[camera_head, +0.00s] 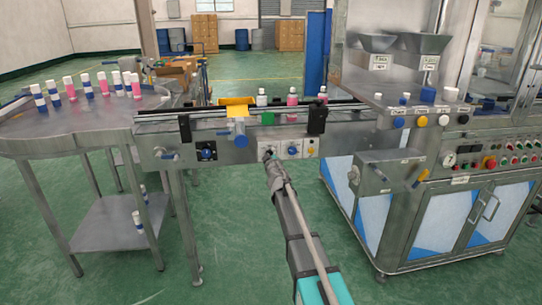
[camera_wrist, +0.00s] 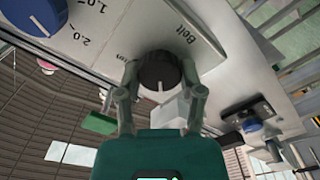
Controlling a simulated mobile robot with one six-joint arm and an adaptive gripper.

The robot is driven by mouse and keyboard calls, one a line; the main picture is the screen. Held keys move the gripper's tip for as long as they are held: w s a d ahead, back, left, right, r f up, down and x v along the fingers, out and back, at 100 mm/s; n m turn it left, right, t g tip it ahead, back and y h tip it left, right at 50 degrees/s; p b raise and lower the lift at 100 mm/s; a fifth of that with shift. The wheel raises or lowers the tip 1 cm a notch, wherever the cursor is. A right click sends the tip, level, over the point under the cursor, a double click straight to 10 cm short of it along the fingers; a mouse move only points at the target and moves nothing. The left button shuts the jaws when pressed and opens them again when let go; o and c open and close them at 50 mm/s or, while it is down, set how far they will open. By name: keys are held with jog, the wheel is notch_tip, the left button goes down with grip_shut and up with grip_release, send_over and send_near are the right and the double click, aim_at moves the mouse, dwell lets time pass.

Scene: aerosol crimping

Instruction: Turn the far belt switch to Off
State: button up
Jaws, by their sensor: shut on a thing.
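In the wrist view, a black round switch knob (camera_wrist: 160,71) sits on a pale panel marked with a word that looks like "Bolt" or "Belt". My gripper (camera_wrist: 160,85) has its two fingers on either side of the knob and is shut on it. In the head view, my gripper (camera_head: 269,158) reaches the front side of the conveyor (camera_head: 225,130), and its tip hides the knob there.
A blue dial (camera_wrist: 35,14) with a number scale is beside the knob. Another blue knob (camera_head: 207,154) sits further left on the conveyor side. Bottles stand on the belt above and on the round table (camera_head: 60,130) at left. The crimping machine (camera_head: 440,180) stands at right.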

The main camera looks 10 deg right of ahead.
jog(key=shift+n, duration=0.6)
jog(key=o, duration=1.2)
jog(key=shift+s, duration=0.1)
jog(key=s, duration=1.2)
jog(key=shift+w, duration=0.1)
